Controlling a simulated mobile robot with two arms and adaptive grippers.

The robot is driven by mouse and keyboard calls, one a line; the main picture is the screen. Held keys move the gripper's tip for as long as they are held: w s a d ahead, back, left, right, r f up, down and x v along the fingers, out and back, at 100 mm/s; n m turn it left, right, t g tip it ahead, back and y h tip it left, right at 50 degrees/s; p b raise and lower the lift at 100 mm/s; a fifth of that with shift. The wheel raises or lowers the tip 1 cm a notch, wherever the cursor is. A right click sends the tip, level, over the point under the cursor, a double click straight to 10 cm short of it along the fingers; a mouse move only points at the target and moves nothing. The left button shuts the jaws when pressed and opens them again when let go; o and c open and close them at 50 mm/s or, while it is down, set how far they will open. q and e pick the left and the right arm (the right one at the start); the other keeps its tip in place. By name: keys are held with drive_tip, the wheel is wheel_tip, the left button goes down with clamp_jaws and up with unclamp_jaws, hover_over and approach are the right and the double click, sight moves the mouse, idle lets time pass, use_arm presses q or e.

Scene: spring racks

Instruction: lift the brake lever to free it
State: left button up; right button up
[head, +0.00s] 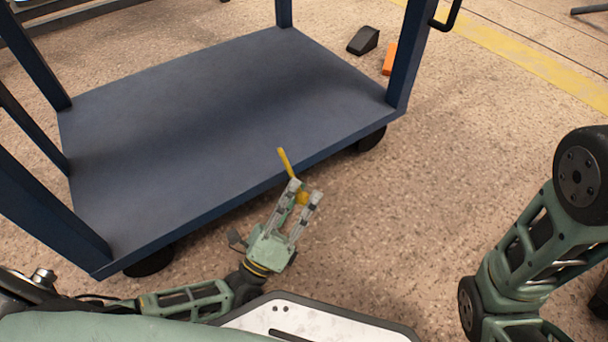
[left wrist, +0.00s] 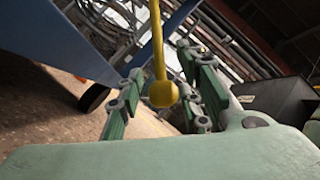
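The brake lever (head: 284,162) is a yellow rod with a round yellow knob, at the near long edge of the blue cart. My left gripper (head: 305,191) reaches it from the near side. Its fingers stand apart, with the knob between them in the head view. In the left wrist view the lever's knob (left wrist: 163,94) hangs between the open green fingers, with a visible gap on each side. The lever's mount is not clear. My right gripper is out of view; only part of my right arm shows.
The blue cart (head: 215,105) has a flat, empty deck, upright corner posts and black wheels (head: 371,138). A black wedge (head: 363,40) and an orange block (head: 389,59) lie on the floor behind it.

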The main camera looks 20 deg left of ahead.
use_arm(q)
drive_tip(key=shift+w+d+r, duration=0.15)
drive_tip(key=shift+w+r, duration=0.05)
drive_tip(key=shift+w, duration=0.1)
clamp_jaws()
idle(0.5)
